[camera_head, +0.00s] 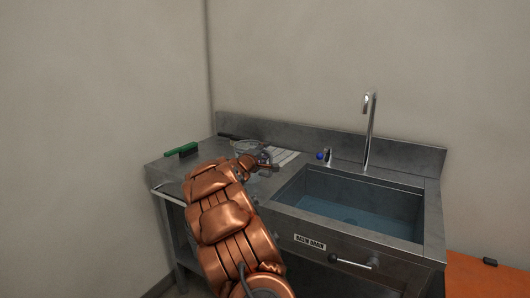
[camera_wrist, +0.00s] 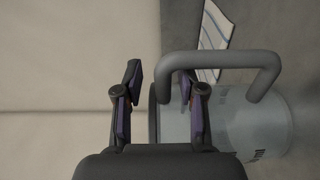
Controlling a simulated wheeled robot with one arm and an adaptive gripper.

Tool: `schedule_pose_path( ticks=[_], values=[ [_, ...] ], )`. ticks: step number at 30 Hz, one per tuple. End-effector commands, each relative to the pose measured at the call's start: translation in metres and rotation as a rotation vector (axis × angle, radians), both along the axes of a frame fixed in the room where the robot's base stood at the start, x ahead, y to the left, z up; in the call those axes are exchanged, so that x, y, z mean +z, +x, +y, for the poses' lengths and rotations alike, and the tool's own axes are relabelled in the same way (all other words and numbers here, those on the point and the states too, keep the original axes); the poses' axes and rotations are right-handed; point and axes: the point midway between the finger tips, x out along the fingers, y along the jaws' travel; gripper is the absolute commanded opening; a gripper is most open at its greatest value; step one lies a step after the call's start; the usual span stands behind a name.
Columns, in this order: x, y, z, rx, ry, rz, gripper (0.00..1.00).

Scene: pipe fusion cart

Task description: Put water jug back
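The water jug (camera_wrist: 235,125) is a clear, cylindrical vessel with a thick grey handle (camera_wrist: 222,60), seen close up and lying sideways in the wrist view. My gripper (camera_wrist: 160,85) has its two dark fingers apart. One leg of the handle shows in the gap between them, and the right finger overlaps the jug's body. I cannot tell whether either finger touches the handle. In the head view my gripper (camera_head: 262,158) is over the counter left of the sink, and my arm hides most of the jug there.
The steel counter (camera_head: 165,172) holds a green brush (camera_head: 182,149) and a striped cloth (camera_head: 284,157), also in the wrist view (camera_wrist: 214,40). A sink (camera_head: 350,210) with bluish water and a tall faucet (camera_head: 369,130) lies right. An orange surface (camera_head: 485,275) is at lower right.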

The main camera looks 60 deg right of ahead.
Motion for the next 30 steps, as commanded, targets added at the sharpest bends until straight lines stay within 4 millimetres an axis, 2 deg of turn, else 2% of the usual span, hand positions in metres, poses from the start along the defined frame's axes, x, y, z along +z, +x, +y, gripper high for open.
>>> schedule_pose_path(
  ticks=[21, 30],
  values=[
    [-0.001, -0.009, 0.098, 0.002, 0.001, 0.002, 0.4],
    [0.001, -0.012, 0.119, 0.001, 0.0, -0.001, 0.4]
  ],
)
